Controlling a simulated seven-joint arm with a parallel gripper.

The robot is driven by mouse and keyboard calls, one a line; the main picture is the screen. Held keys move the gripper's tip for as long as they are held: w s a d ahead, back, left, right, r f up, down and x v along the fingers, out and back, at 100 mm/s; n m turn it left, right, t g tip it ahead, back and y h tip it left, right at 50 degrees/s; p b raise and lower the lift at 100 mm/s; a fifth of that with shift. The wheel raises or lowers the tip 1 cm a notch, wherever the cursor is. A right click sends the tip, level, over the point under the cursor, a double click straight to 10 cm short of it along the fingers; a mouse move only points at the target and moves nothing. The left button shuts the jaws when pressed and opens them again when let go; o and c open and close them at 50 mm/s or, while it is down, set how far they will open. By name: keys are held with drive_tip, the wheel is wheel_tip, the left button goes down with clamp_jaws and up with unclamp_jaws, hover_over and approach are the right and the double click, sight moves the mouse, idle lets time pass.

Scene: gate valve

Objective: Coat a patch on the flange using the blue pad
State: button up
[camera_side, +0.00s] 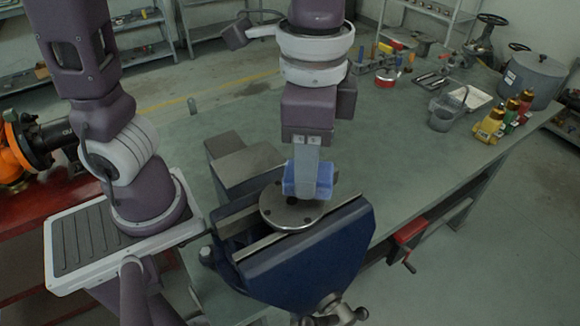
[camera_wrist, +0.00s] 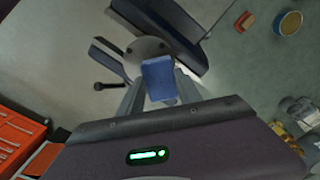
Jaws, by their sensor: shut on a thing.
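The flange (camera_side: 282,213) is a flat grey metal disc with bolt holes, lying on top of the blue vise (camera_side: 318,255). It also shows in the wrist view (camera_wrist: 146,46), partly hidden by the pad. My gripper (camera_side: 306,182) points down and is shut on the blue pad (camera_side: 322,178). The pad is at the back right part of the disc, touching or just above it; I cannot tell which. In the wrist view the blue pad (camera_wrist: 159,77) sits between my fingers. I cannot make out any coating on the visible disc.
At the back right of the green bench (camera_side: 400,160) stand a large grey pot (camera_side: 533,80), a grey jug (camera_side: 446,110), a white tray (camera_side: 465,97) and several colored bottles (camera_side: 490,123). A red tape roll (camera_side: 386,77) lies at the back. The bench right of the vise is clear.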

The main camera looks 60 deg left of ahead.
drive_tip(key=shift+w, duration=0.8)
drive_tip(key=shift+w+d, duration=0.2)
drive_tip(key=shift+w, duration=0.05)
drive_tip(key=shift+d, duration=0.4)
drive_tip(key=shift+s, duration=4.55)
wheel_tip(320, 180, up, 6)
drive_tip(key=shift+r, duration=0.25)
